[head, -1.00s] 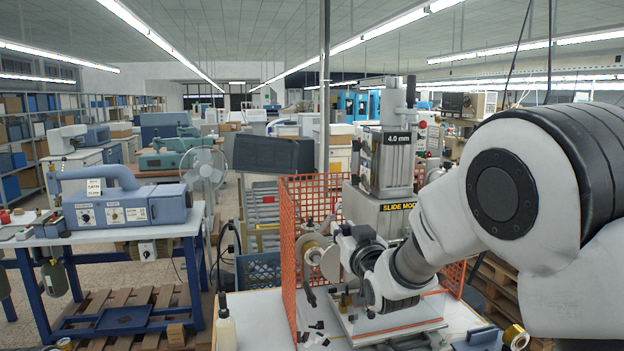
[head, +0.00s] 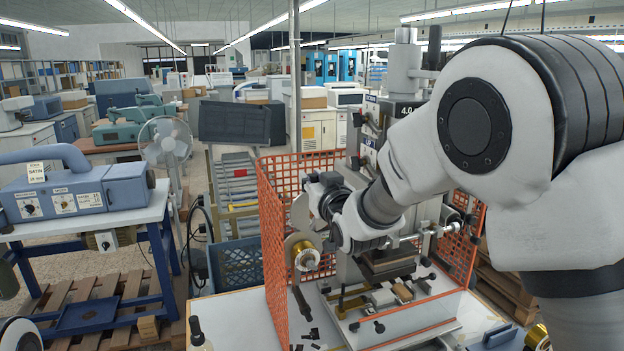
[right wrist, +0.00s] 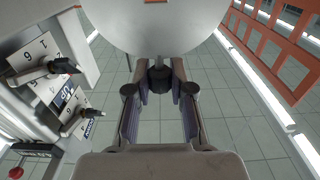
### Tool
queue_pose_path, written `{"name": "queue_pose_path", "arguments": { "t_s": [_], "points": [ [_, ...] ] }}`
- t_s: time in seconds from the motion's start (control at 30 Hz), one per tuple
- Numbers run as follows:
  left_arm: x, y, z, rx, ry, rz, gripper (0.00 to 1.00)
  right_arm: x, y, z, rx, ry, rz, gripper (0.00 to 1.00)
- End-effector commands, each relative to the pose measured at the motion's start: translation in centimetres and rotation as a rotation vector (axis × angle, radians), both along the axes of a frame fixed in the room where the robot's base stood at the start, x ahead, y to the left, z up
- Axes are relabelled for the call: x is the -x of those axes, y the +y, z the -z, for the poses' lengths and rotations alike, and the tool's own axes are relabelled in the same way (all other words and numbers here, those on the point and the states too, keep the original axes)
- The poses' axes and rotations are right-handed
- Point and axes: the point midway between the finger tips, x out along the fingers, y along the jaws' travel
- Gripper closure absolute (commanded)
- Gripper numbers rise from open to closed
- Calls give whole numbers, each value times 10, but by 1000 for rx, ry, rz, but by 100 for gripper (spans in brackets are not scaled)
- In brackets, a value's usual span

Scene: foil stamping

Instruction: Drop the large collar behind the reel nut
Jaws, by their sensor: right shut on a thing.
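My right gripper (head: 322,197) is at the orange guard of the press, in front of the upper pale reel disc (head: 300,212). In the right wrist view its two fingers (right wrist: 160,88) have a dark round piece (right wrist: 160,76) between their tips, at the lower edge of a large pale disc (right wrist: 158,25). I cannot tell whether this piece is the reel nut or the large collar. Below the gripper in the head view is a gold foil roll (head: 306,258) with a pale flange. I cannot pick out a separate large collar. My left gripper is not in view.
The orange mesh guard (head: 275,285) stands close to the gripper's left. The press bed (head: 388,262) lies below right. Small black parts and a bottle (head: 199,338) are on the white table (head: 235,312). Another gold roll (head: 538,335) is at bottom right.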

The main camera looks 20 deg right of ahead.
Motion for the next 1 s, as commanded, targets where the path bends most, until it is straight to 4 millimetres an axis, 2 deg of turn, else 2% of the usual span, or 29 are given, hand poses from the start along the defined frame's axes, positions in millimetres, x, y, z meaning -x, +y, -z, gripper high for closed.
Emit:
{"name": "queue_pose_path", "arguments": {
  "t_s": [0.17, 0.6, 1.0],
  "points": [
    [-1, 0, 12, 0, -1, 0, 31, 0, 0, 9, 1, 1, 0, 100],
    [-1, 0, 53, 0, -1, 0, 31, 0, 0, 56, 1, 1, 0, 100],
    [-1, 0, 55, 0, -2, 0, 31, 0, 0, 58, 1, 0, 0, 100]
  ]
}}
